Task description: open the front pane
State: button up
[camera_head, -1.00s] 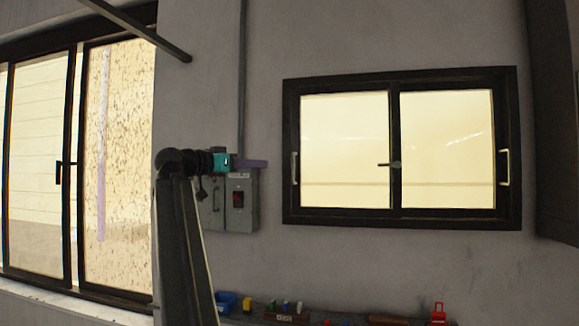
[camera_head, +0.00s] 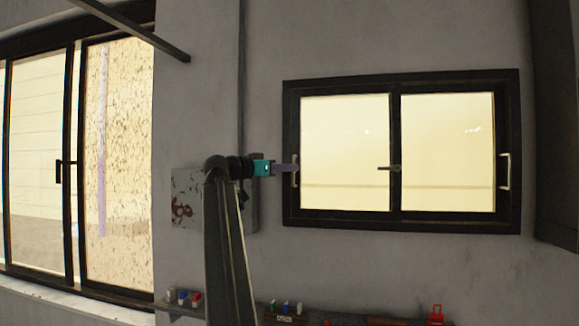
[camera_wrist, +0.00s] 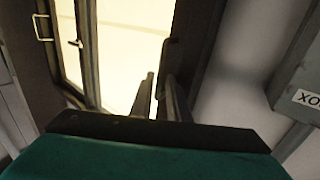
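The dark-framed window (camera_head: 401,223) on the wall has two glazed panes, a left pane (camera_head: 345,150) and a right pane (camera_head: 447,150). Both look shut. A pale upright pull handle (camera_head: 296,170) is on the left edge, another (camera_head: 505,171) on the right edge. A small latch (camera_head: 389,168) sits at the middle stile. My gripper (camera_head: 291,169) is at the left handle in the head view. In the wrist view its two fingers (camera_wrist: 160,98) are apart, pointing at the handle (camera_wrist: 167,56). I cannot tell whether they touch it.
A grey electrical box (camera_head: 186,198) is on the wall left of my arm. A larger sliding window (camera_head: 75,170) is at the far left. A dark shelf (camera_head: 340,319) with small items runs below. A dark panel (camera_head: 557,120) stands at the right.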

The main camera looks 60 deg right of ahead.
jog(key=shift+s+d, duration=0.1)
jog(key=shift+d, duration=0.3)
grip_shut()
dwell(1.2)
dwell(0.3)
